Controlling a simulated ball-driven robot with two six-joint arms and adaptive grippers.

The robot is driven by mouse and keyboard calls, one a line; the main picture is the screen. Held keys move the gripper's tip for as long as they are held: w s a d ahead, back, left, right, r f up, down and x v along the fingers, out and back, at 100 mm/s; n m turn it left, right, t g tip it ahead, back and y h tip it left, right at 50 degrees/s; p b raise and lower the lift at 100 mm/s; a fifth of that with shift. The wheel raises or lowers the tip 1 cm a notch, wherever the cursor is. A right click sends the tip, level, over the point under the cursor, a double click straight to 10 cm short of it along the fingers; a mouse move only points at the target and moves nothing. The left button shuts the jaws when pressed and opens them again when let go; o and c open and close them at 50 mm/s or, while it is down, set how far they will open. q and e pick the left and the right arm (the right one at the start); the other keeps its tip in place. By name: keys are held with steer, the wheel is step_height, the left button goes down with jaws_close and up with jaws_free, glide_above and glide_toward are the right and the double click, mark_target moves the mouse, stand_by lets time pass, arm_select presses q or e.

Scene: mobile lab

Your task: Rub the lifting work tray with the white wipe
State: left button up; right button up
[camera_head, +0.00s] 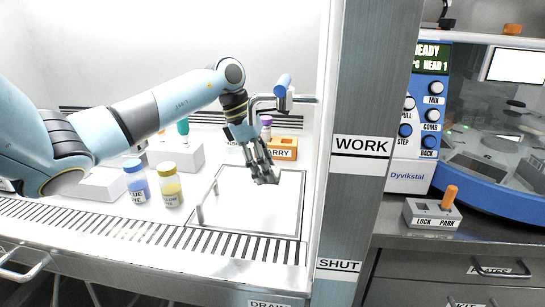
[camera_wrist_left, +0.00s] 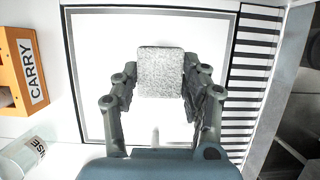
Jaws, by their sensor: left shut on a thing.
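The work tray (camera_head: 235,215) is a white square plate with a grey border, inside the cabinet. It also shows below the gripper in the left wrist view (camera_wrist_left: 100,50). I cannot tell whether the wipe touches the tray. In the head view the wipe is hardly distinguishable among the fingers. My right gripper is not in view.
Blue (camera_head: 137,182) and yellow (camera_head: 171,187) dye bottles stand left of the tray. An orange CARRY holder (camera_head: 284,149) is behind it. A blue-handled tap (camera_head: 283,88) is close to my left wrist. A slotted grille (camera_head: 150,234) runs along the front; the WORK post (camera_head: 360,146) bounds the right.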

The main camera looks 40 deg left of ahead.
arm_select(q)
steer(key=shift+r+p, duration=0.3)
steer(key=shift+r, duration=0.6)
